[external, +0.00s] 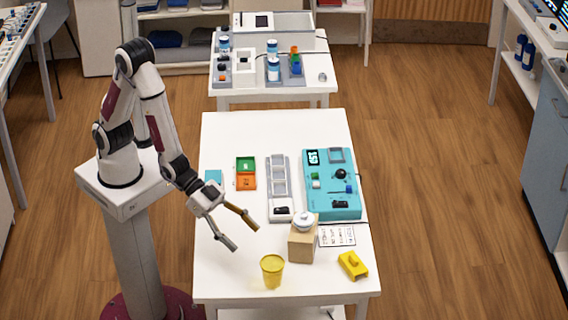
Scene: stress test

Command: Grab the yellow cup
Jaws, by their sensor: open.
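The yellow cup (272,271) stands upright near the front edge of the white table. It looks slightly see-through. My gripper (246,237) is open and empty, above the table, up and to the left of the cup in the picture. Its two fingers are spread wide and point down and to the right, toward the cup's side of the table. The fingers are apart from the cup. The exact height of the fingertips above the table is hard to tell.
A wooden block with a white round-lidded object (304,222) stands just right of the cup. A yellow block (352,265) lies further right. A teal panel (331,183), a grey tray (279,168) and green and orange boxes (246,173) sit behind. The front left tabletop is clear.

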